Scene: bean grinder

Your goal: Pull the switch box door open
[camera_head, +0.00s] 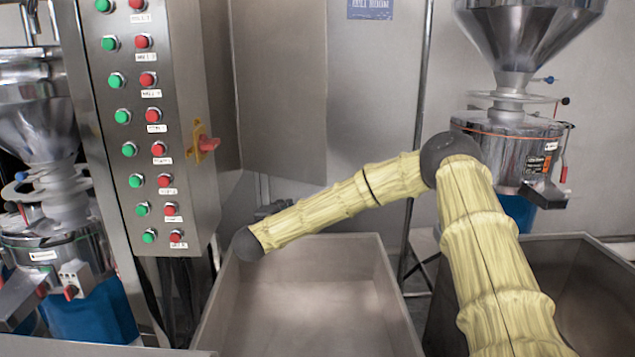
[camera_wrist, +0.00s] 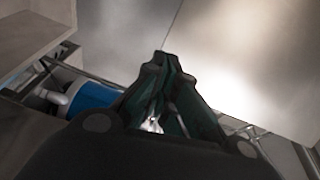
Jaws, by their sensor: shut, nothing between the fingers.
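The switch box (camera_head: 135,120) is a tall grey metal box at the left of the head view, with columns of green and red buttons. A red handle on a yellow plate (camera_head: 203,142) sits on its narrow right side. A flat grey panel (camera_head: 280,90) stands just right of the box; I cannot tell whether it is the door. My gripper (camera_wrist: 160,58) is shut and empty in the wrist view, its fingertips together before a smooth grey metal surface (camera_wrist: 250,60) with a seam. In the head view my arm reaches low, below the panel; the fingers are not clearly visible there.
An open grey bin (camera_head: 315,300) lies below my arm, with another bin (camera_head: 590,285) at the right. Grinders with metal hoppers stand at the left (camera_head: 40,130) and right (camera_head: 515,140). A thin vertical pole (camera_head: 418,120) stands right of the panel.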

